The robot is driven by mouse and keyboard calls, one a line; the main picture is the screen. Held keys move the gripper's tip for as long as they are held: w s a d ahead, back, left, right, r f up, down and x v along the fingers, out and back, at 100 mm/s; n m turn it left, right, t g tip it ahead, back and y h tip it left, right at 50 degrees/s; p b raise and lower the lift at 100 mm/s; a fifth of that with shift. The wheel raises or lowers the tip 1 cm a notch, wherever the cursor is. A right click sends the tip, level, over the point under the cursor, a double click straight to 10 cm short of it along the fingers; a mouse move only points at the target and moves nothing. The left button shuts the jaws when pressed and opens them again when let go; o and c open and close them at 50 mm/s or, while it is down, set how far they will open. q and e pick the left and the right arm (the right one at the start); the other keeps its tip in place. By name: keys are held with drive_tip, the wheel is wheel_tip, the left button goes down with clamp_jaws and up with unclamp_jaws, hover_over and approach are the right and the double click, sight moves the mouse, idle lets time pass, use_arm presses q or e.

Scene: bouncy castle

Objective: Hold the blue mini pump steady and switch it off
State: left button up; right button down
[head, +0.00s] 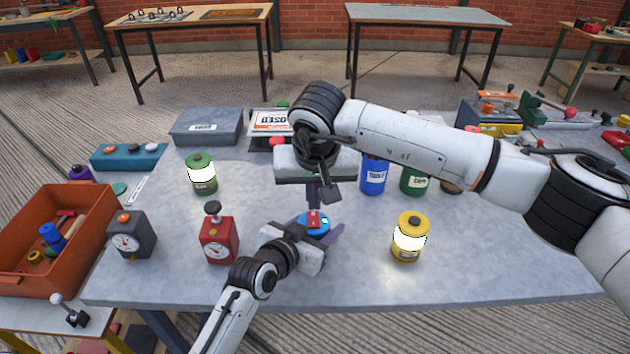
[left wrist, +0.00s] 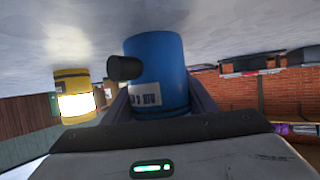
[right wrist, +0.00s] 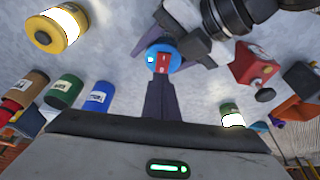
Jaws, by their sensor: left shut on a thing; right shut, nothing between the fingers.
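The blue mini pump (head: 316,230) stands on the grey table, with a red rocker switch (head: 313,218) on its top. In the left wrist view the pump (left wrist: 165,60) shows upside down, with a black nozzle and a white label. My left gripper (head: 322,234) is shut on the pump's body, a finger on each side. My right gripper (head: 313,205) points down over the pump, shut and empty. In the right wrist view its fingertips (right wrist: 160,82) are close to the switch (right wrist: 163,62); I cannot tell whether they touch. The switch's position is too small to read.
A yellow canister (head: 409,240) stands right of the pump and a red gauge box (head: 218,240) left. Green (head: 202,175) and blue (head: 373,176) canisters stand behind. An orange crate (head: 50,245) is at the left. The table's front right is clear.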

sight(315, 222)
drive_tip(key=shift+s+x, duration=0.25)
drive_tip(key=shift+x, duration=0.95)
drive_tip(key=shift+w+f, duration=0.1)
drive_tip(key=shift+f, duration=0.2)
drive_tip(key=shift+s+f, duration=0.1)
drive_tip(key=shift+s, duration=0.85)
drive_tip(key=w+v, duration=0.1)
drive_tip(key=v, duration=1.3)
drive_tip(key=shift+r, duration=0.25)
